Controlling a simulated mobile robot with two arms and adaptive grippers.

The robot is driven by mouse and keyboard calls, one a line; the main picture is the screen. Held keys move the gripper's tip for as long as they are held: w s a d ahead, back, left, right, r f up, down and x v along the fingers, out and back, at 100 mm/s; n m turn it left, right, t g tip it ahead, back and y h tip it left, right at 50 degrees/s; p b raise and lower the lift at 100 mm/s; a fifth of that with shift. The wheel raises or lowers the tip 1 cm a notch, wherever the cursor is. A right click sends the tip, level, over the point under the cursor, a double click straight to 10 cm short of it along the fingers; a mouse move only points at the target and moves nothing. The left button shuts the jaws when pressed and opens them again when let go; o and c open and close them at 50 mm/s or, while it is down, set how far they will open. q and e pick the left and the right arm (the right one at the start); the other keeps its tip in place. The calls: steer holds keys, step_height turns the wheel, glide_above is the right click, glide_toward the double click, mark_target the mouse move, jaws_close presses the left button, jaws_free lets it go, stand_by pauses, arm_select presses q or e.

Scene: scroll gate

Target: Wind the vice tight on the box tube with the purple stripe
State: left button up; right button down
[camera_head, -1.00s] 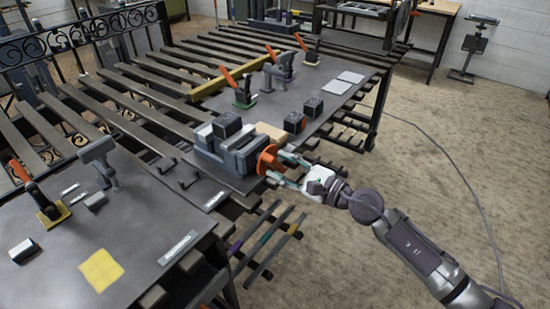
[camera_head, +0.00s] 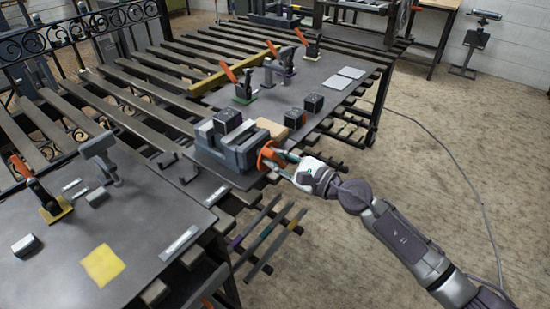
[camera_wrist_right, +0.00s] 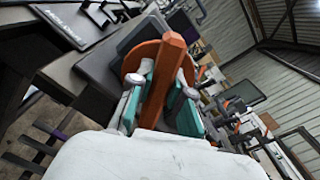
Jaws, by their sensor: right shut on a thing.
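The grey vice (camera_head: 240,152) stands at the front edge of the middle workbench. Its round orange handwheel (camera_head: 268,153) faces right, towards my right arm. My right gripper (camera_head: 285,163) is shut on the handwheel's orange grip. In the right wrist view, the orange grip (camera_wrist_right: 166,75) lies between the teal fingers (camera_wrist_right: 160,98), with the orange disc behind it. The purple-striped tube (camera_head: 236,242) shows below the bench among other striped bars. I cannot make out a tube between the vice jaws. My left gripper is not in view.
A yellow sheet (camera_head: 102,265) lies on the left bench.

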stand_by(0.3)
steer(key=m+p, duration=0.1)
steer(key=m, duration=0.2)
steer(key=shift+w+r+m, duration=0.1)
steer(key=shift+m, duration=0.3)
steer(key=shift+w+d+m+p, duration=0.15)
steer(key=shift+m+p, duration=0.7)
steer(key=shift+m, duration=1.15)
steer(key=c, duration=1.1)
jaws_free()
